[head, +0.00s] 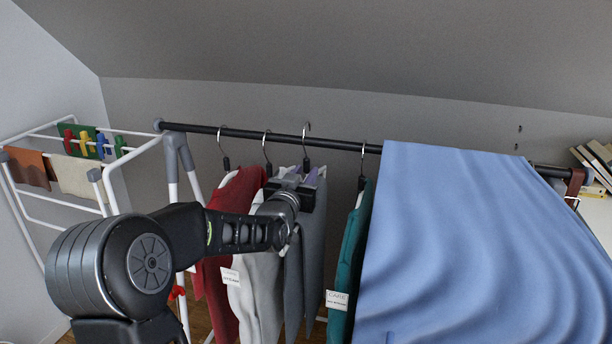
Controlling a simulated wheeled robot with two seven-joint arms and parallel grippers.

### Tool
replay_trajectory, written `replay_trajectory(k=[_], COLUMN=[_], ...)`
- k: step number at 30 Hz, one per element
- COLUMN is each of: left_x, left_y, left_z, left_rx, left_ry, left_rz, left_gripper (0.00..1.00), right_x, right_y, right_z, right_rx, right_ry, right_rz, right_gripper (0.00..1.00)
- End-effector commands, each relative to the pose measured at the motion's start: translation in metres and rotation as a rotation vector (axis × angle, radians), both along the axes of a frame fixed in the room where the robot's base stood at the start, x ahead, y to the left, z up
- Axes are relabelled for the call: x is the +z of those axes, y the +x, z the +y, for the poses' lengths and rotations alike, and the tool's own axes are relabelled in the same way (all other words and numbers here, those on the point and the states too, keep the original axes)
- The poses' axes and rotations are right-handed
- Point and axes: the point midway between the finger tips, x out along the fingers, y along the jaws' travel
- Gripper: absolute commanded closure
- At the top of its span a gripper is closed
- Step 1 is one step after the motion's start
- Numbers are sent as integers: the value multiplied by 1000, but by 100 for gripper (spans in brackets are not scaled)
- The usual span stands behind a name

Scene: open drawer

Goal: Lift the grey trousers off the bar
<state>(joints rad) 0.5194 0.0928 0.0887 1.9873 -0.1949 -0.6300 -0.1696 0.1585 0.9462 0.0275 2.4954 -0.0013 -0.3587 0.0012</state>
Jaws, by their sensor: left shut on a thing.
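The grey trousers (313,250) hang below my left gripper (309,182), between a light grey garment and a teal one. My left gripper is shut on the top of the grey trousers' hanger, just under its neck; the fingertips are partly hidden by the wrist. I cannot tell whether the hook still touches the bar. Purple bits show beside the jaws. My right gripper is not in view.
A red garment (237,192) and a light grey garment (262,280) hang close on the left. A teal garment (351,250) and a wide blue cloth (470,240) hang on the right. A white drying rack (110,187) stands at the left. A sloped ceiling is above.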

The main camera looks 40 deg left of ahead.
Motion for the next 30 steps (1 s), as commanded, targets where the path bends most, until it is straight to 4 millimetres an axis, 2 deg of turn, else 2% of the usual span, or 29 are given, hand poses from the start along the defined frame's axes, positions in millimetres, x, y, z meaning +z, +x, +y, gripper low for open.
replay_trajectory(k=[8, 21, 24, 30], left_x=[4, 4, 4, 3], left_y=[-34, -132, -145, -158], left_z=[-11, -46, -50, -55], left_rx=[1, 1, 1, 1], left_ry=[4, 3, 3, 2], left_rz=[-7, -8, -8, -7], left_gripper=[100, 100, 100, 100], right_x=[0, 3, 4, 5], right_y=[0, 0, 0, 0], right_z=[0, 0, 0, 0], right_rx=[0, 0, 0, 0], right_ry=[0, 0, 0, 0], right_rz=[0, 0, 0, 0], right_gripper=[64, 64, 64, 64])
